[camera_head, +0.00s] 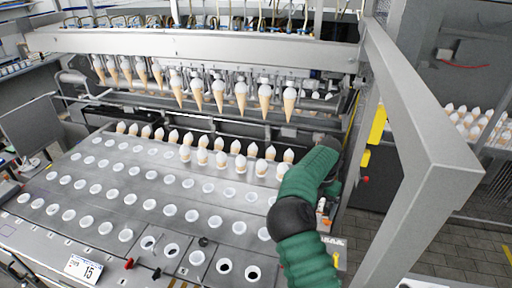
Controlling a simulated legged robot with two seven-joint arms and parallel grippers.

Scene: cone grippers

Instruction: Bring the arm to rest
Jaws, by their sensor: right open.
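My right arm (306,258) is green with dark joints and comes in from the bottom, right of centre. It bends over the right end of the plate machine. My right gripper (325,207) hangs beyond the forearm at the machine's right edge, small and partly hidden by the arm. It is open, and no cone shows in it. My left arm and gripper are out of view.
A metal plate (120,190) with rows of white-rimmed holes fills the left and middle. Cones stand in its back rows, and several cones (240,95) hang from a bar above. A thick grey frame post (400,110) stands close on the right. Tiled floor (440,235) is beyond.

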